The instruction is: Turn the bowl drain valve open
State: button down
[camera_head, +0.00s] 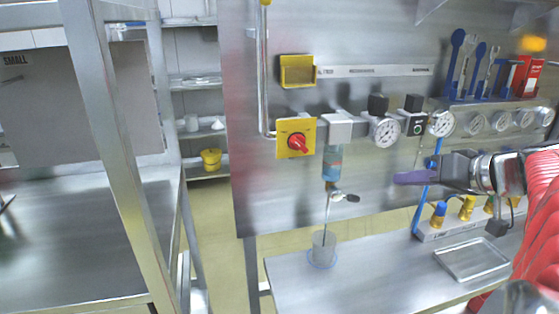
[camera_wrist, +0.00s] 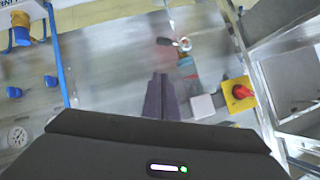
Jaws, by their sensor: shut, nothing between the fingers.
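The bowl drain valve (camera_head: 336,197) hangs under the filter bowl (camera_head: 332,160), with a short black-ended lever (camera_head: 352,198) pointing right. In the wrist view the lever (camera_wrist: 165,41) points left from the pale round valve end (camera_wrist: 185,44), above my fingertips. The bowl (camera_wrist: 188,76) is partly visible there. My gripper (camera_head: 396,178) has dark purple fingers, held shut and empty, pointing left. It is to the right of the bowl and a little higher than the lever, apart from both. In the wrist view the closed fingers (camera_wrist: 160,77) point toward the lever, with a gap between.
A yellow plate with a red knob (camera_head: 297,143) is left of the bowl. Gauges (camera_head: 384,131) line the panel to the right. A clear cup (camera_head: 323,248) stands below the drain on the steel bench (camera_head: 370,270). A metal tray (camera_head: 472,258) lies to the right. The bench's middle is clear.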

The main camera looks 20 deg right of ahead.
jog(key=s+a+f+x, duration=0.1)
jog(key=f+x, duration=0.1)
jog(key=x, duration=1)
jog(key=shift+f, duration=0.2)
jog(key=shift+s, duration=0.1)
jog(key=shift+a, duration=0.1)
jog(key=shift+f, duration=0.1)
